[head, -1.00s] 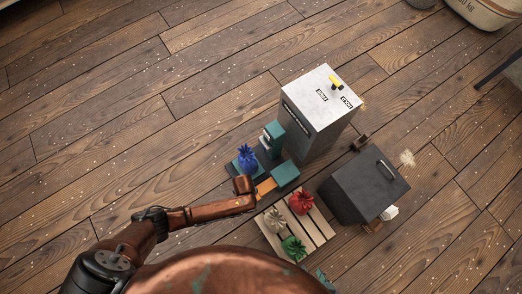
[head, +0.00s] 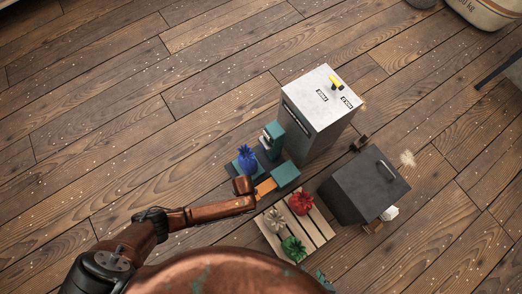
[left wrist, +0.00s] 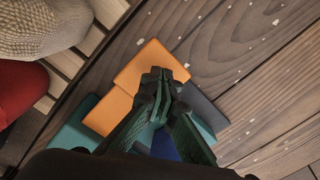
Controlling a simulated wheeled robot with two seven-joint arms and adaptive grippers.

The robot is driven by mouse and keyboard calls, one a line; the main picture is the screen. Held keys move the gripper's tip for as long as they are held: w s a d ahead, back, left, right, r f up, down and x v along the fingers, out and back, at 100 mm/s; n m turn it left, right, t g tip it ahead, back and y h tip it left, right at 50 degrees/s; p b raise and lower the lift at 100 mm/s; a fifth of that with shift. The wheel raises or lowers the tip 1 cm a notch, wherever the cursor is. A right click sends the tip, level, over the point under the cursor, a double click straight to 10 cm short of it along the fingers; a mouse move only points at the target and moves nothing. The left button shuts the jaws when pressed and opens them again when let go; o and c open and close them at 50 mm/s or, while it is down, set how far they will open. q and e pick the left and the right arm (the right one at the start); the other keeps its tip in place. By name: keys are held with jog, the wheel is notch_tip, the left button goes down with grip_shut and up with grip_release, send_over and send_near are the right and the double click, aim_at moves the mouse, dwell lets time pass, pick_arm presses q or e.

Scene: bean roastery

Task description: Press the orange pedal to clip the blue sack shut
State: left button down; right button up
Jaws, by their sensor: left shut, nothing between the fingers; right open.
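The orange pedal (head: 266,186) juts from the foot of the teal clipping machine (head: 274,133) in the head view. The blue sack (head: 247,162) stands upright on the machine's base, left of the post. In the left wrist view my left gripper (left wrist: 160,78) is shut and empty, its tips over the orange pedal (left wrist: 146,60); I cannot tell whether they touch it. A bit of blue (left wrist: 164,146) shows low behind the fingers. In the head view my arm hides that gripper. My right gripper (head: 322,277) shows only as a small teal part at the bottom edge; it is open.
A slatted wooden pallet (head: 268,229) with a red sack (head: 301,203), a beige sack (head: 275,220) and a green sack (head: 293,248) lies beside the pedal. A grey cabinet (head: 318,100) stands behind the machine, a dark box (head: 365,186) to the right. The floor at left is clear.

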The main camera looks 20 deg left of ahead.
pick_arm(q)
jog(key=shift+f+b, duration=0.55)
jog(key=shift+f, duration=0.75)
pick_arm(e)
jog(key=shift+s+f, duration=0.3)
jog(key=shift+f, duration=0.5)
pick_arm(q)
jog(key=shift+s+f+b, duration=0.1)
jog(key=shift+f+b, duration=0.35)
jog(key=shift+f, duration=0.6)
pick_arm(e)
jog(key=shift+s+f, duration=0.15)
jog(key=shift+f, duration=0.4)
pick_arm(q)
jog(key=shift+f, duration=0.25)
pick_arm(e)
jog(key=shift+f, duration=0.1)
pick_arm(q)
jog(key=shift+r, duration=0.15)
notch_tip(320, 180, up, 9)
jog(key=p, duration=0.8)
jog(key=shift+r, duration=0.1)
pick_arm(e)
notch_tip(320, 180, up, 10)
jog(key=w, duration=0.2)
jog(key=shift+w+t, duration=0.4)
pick_arm(q)
jog(key=shift+f, duration=0.2)
pick_arm(e)
jog(key=shift+f, duration=0.15)
